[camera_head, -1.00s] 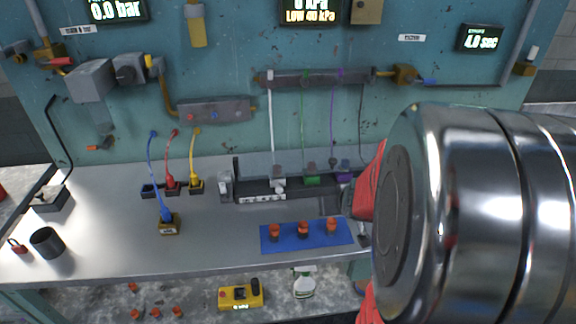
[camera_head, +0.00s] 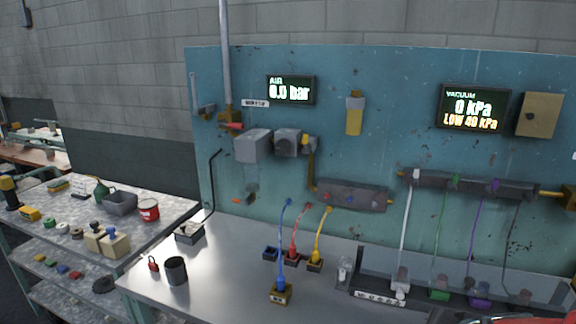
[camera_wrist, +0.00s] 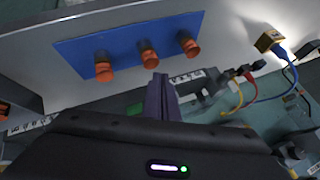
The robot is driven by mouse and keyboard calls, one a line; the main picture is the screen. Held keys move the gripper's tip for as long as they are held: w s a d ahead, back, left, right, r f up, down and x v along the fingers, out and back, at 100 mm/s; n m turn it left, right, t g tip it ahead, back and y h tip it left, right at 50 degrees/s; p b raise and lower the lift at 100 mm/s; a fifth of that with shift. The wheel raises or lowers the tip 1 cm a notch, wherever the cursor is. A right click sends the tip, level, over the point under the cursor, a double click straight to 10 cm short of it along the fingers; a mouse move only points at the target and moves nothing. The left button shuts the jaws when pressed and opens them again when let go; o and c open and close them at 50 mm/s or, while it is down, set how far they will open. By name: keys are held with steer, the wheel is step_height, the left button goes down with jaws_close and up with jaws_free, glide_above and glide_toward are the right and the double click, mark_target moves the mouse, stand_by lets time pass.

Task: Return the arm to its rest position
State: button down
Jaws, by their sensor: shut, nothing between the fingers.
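My gripper (camera_wrist: 160,98) shows in the wrist view as two dark fingers pressed together with nothing between them. It is above the bench, near a blue mat (camera_wrist: 85,55) with three orange fittings on it, one of them at the right (camera_wrist: 187,45). I cannot tell its height above the bench. In the head view my gripper is out of frame; only a red part of my arm shows at the bottom right edge.
The steel bench (camera_head: 225,270) holds a dark cup (camera_head: 176,271), a yellow block with a blue cable (camera_head: 281,294) and a white-green-purple connector row (camera_head: 440,290). A teal panel (camera_head: 350,160) stands behind. A side table (camera_head: 60,235) with small items is at the left.

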steer(key=s+a+r+n+g, duration=0.1)
steer(key=s+a+r+n, duration=0.2)
steer(key=a, duration=0.6)
steer(key=s+a+r+n+g, duration=0.1)
steer(key=s+a+r+n, duration=0.3)
steer(key=s+a+r, duration=0.4)
steer(key=shift+s+a+r, duration=0.3)
steer(key=shift+a+r, duration=0.05)
steer(key=shift+a, duration=0.1)
stand_by(0.5)
